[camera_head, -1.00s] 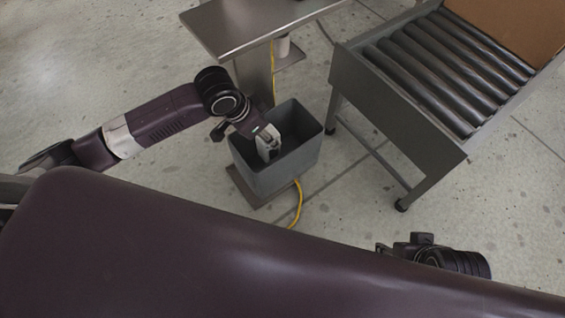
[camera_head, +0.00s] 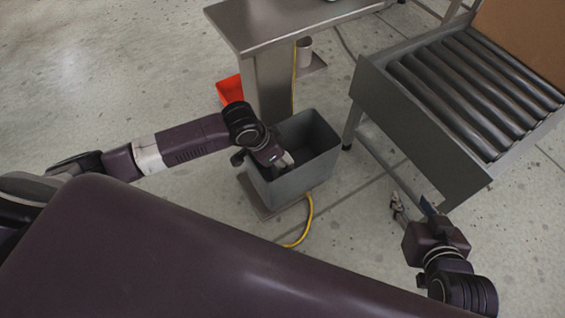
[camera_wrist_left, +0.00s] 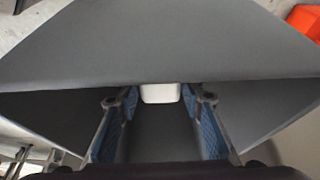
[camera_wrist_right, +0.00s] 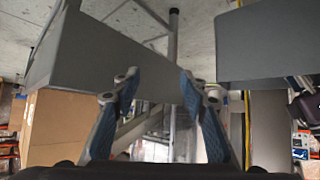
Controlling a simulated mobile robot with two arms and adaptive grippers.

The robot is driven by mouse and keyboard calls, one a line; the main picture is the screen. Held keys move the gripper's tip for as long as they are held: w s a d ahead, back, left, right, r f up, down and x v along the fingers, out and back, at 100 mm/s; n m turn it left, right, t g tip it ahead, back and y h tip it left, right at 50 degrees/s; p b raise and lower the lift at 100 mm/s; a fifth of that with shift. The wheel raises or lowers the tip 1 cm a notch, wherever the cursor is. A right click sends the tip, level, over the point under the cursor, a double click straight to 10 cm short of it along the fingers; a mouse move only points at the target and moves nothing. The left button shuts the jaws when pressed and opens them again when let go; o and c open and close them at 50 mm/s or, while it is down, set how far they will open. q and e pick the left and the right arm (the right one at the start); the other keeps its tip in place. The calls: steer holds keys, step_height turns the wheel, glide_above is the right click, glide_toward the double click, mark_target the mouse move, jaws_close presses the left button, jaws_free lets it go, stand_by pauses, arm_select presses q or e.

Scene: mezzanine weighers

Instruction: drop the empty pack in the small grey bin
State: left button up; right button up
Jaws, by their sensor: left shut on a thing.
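The small grey bin (camera_head: 310,180) stands on the floor beside the metal table's leg. My left gripper (camera_head: 285,160) reaches over its near left rim, with the fingers inside the mouth. In the left wrist view a small white piece, which I take for the empty pack (camera_wrist_left: 160,93), shows between the fingertips, and the fingers are shut on it. Grey bin walls (camera_wrist_left: 165,45) surround it. The pack is hard to make out in the head view. My right gripper (camera_head: 412,203) is open and empty, away from the bin; its spread fingers also show in the right wrist view (camera_wrist_right: 158,80).
A metal table (camera_head: 285,22) stands behind the bin. A roller conveyor (camera_head: 405,105) with a cardboard box (camera_head: 525,35) is at the right. A red container (camera_head: 230,88) sits behind the left arm. A yellow cable (camera_head: 308,222) runs on the floor by the bin.

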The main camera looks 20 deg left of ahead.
arm_select(q)
steer(key=shift+f, duration=0.3)
arm_select(e)
steer(key=shift+w+a+r+t, duration=0.25)
steer(key=shift+w+r+t, duration=0.15)
steer(key=shift+w+r, duration=0.2)
steer(key=shift+s, duration=0.1)
arm_select(q)
steer(key=o, duration=1.3)
steer(key=shift+f, duration=0.15)
steer(key=shift+c, duration=0.2)
arm_select(e)
steer(key=shift+s+d+f, duration=0.1)
